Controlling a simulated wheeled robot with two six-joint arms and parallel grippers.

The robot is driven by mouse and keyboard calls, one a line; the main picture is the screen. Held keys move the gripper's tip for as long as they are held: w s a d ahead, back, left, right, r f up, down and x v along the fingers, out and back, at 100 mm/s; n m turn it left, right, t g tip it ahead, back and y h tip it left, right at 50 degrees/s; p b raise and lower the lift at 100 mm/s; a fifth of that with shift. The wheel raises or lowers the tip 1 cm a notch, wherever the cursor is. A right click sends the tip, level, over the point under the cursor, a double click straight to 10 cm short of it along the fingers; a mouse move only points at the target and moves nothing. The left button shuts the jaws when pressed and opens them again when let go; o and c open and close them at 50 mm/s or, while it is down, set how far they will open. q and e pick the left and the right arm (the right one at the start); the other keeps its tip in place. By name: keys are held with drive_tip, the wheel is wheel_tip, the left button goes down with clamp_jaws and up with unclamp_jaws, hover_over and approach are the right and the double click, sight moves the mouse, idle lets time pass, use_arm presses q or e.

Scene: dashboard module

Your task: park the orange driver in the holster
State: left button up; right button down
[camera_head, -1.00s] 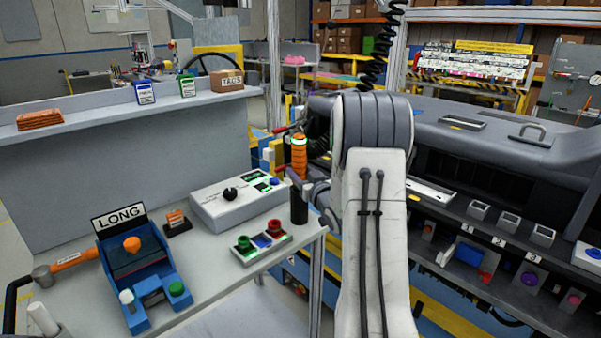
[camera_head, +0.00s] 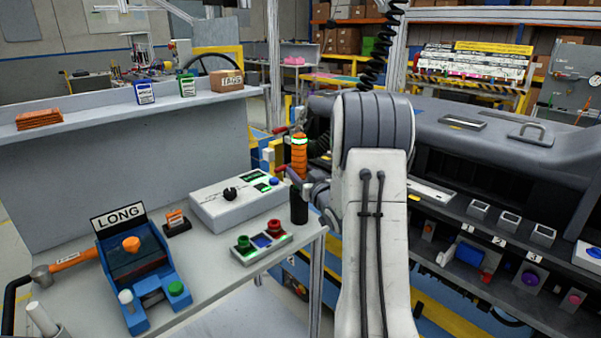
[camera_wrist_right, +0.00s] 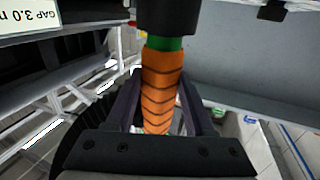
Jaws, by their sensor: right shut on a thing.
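The orange driver (camera_head: 299,158) stands upright at the right end of the bench, with a glowing green ring near its top. A black cylindrical cup that looks like the holster (camera_head: 299,207) stands on the bench corner just below it. Whether the driver's lower end is inside the cup is hard to tell. My right gripper (camera_head: 296,176) is at the driver's lower part, partly behind my arm. In the right wrist view its fingers (camera_wrist_right: 163,105) are shut around the ribbed orange grip (camera_wrist_right: 160,85), with a green band and black end beyond. My left gripper is not in view.
A grey control box (camera_head: 235,203) and a button panel (camera_head: 262,242) sit left of the cup. A blue LONG fixture (camera_head: 140,265), a hammer (camera_head: 70,260) and a small orange item (camera_head: 176,220) lie further left. The dashboard (camera_head: 480,160) is on the right.

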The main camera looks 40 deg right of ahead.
drive_tip(key=shift+f, duration=0.15)
drive_tip(key=shift+c, duration=1)
unclamp_jaws()
drive_tip(key=shift+f, duration=0.1)
